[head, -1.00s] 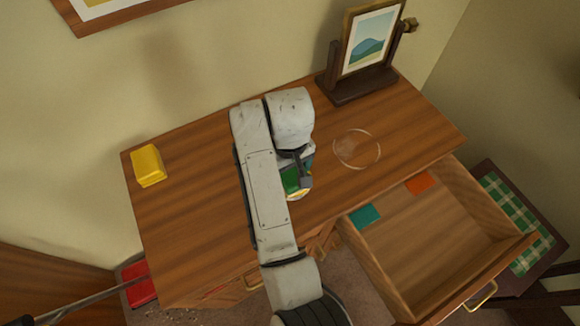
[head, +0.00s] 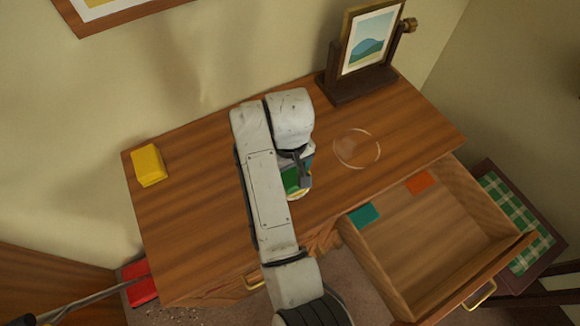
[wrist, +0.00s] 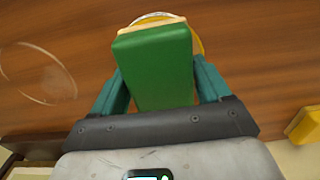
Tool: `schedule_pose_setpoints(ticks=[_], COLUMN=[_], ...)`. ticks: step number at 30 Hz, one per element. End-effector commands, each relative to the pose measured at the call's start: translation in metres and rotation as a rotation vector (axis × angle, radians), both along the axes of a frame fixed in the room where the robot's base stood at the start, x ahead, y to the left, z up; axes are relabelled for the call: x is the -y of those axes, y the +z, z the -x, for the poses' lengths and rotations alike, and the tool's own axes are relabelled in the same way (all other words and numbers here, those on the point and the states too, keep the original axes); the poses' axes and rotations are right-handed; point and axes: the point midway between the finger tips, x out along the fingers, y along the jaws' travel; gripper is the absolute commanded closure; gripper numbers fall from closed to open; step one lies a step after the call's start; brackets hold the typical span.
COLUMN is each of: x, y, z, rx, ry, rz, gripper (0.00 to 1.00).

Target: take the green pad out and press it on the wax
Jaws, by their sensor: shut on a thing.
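The green pad (wrist: 153,70) is a thick block with a pale edge at its far end. My gripper (wrist: 160,80) is shut on it, with one teal finger on each side. In the head view my gripper (head: 302,172) is over the front middle of the dresser top, and the green pad (head: 291,181) shows partly beside my arm. The wax (wrist: 199,45) is yellow in a round tin, mostly hidden under the pad; its edge also shows in the head view (head: 297,195). I cannot tell whether the pad touches the wax.
The drawer (head: 385,285) is open at the right, with a teal piece (head: 364,214) and an orange piece (head: 419,182) inside. A clear round outline (head: 357,149) lies on the top. A framed picture stand (head: 360,85) is at the back; a yellow block (head: 148,165) is at left.

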Motion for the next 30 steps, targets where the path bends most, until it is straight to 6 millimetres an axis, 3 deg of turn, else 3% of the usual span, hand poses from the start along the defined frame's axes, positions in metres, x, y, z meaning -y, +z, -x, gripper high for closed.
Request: schedule_pose_setpoints(ticks=[7, 30], x=[0.001, 0.000], y=[0.003, 0.055], z=[0.001, 0.000], rx=[-0.004, -0.001], ry=[0.001, 0.000], rz=[0.001, 0.001], gripper=[0.48, 0.48])
